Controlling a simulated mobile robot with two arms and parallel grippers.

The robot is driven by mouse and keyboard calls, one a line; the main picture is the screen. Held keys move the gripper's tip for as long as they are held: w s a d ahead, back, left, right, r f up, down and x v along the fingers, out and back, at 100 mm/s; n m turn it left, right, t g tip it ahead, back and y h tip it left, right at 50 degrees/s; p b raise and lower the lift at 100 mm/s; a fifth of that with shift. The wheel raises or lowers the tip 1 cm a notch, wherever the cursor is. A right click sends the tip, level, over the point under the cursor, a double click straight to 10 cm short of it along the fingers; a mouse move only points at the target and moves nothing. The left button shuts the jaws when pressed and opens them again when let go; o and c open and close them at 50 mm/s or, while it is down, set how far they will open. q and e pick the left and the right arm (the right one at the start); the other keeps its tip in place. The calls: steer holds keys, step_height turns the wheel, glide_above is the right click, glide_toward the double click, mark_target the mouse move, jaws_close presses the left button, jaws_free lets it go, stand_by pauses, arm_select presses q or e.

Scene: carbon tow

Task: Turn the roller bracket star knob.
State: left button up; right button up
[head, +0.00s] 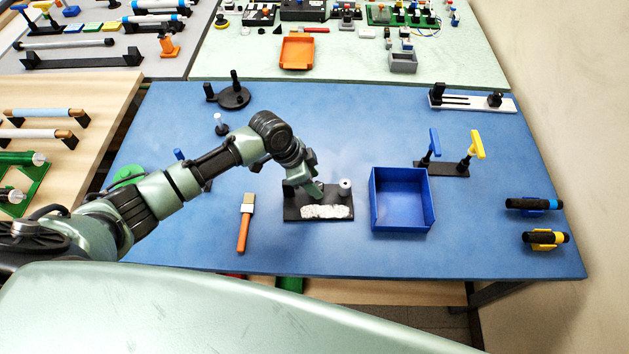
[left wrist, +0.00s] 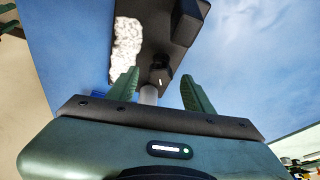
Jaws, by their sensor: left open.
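A black plate (head: 291,215) lies near the middle of the blue table, with a rough white strip (head: 325,212) along its near side. A short grey post with a pale top (head: 345,187) stands at its right rear. My left gripper (head: 310,190) is low over the plate's rear, left of the post. In the left wrist view a small black knob with a white mark (left wrist: 160,72) shows between the spread, apart fingers (left wrist: 160,82). A silver stem (left wrist: 149,95) is beside it, partly hidden by my gripper body. I cannot tell whether either finger touches the knob. My right gripper is out of view.
A blue open bin (head: 402,228) stands just right of the plate. A brush with an orange handle (head: 243,230) lies to the left. A slotted black bracket with a knob (head: 472,100) is at the far right. Blue and yellow levers (head: 455,155) stand behind the bin.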

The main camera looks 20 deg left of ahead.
arm_select(q)
steer(key=b+v, duration=0.1)
steer(key=v, duration=0.6)
stand_by(0.4)
